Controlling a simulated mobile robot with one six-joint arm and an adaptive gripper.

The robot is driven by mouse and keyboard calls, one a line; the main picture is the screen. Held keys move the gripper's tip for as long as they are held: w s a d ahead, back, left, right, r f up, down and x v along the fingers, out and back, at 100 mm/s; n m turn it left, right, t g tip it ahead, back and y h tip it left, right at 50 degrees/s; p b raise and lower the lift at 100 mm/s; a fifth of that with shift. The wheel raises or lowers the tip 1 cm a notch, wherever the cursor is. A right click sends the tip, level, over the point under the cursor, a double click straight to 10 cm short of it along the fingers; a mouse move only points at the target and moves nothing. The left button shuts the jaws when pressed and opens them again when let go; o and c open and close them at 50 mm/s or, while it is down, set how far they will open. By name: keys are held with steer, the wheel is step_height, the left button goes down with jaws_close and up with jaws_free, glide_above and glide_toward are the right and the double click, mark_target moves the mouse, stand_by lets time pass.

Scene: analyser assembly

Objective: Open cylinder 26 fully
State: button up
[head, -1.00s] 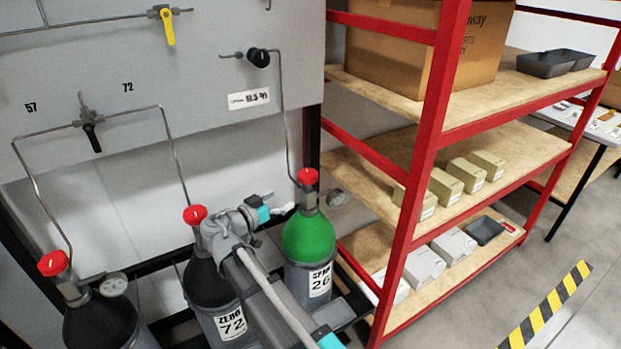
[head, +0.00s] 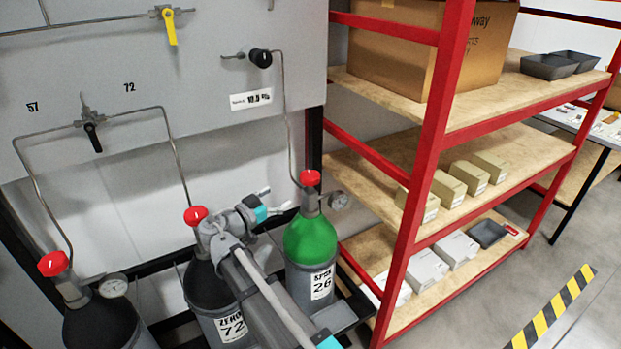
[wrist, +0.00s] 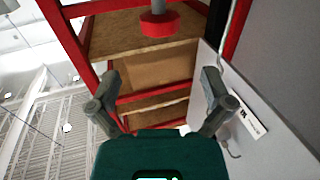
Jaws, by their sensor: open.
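Cylinder 26 (head: 311,238) has a green shoulder, a grey body and a "26" label, and stands upright right of cylinder 72. Its red valve knob (head: 310,178) is on top, with a gauge (head: 339,200) on its right. My gripper (head: 275,199) is just left of the valve, open and empty, pointing toward it. In the wrist view, my open fingers (wrist: 160,85) stand apart with nothing between them. A red knob (wrist: 160,23), seemingly that of cylinder 26, shows beyond them near the top edge. Whether the knob is turned cannot be told.
Cylinder 72 (head: 207,284) stands partly behind my arm, with another red-knobbed cylinder (head: 100,322) at far left. A thin pipe (head: 286,120) rises from cylinder 26 to the wall panel (head: 200,60). A red-framed shelf (head: 431,170) stands close on the right.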

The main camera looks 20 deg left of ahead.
mark_target(309, 177)
steer(key=x, duration=1.2)
steer(key=shift+w+d, duration=0.1)
steer(key=shift+w, duration=0.1)
steer(key=c, duration=0.9)
steer(key=shift+c, duration=0.2)
steer(key=shift+s+n+y, duration=0.1)
steer(key=shift+n+y, duration=0.2)
steer(key=shift+y, duration=0.2)
steer(key=shift+d+n+t+y, duration=0.15)
steer(key=shift+n+t+y, duration=0.45)
steer(key=shift+n+y, duration=1.4)
steer(key=shift+y, duration=0.7)
steer(key=shift+n+y, duration=0.7)
steer(key=shift+y, duration=0.7)
steer(key=shift+a, duration=0.25)
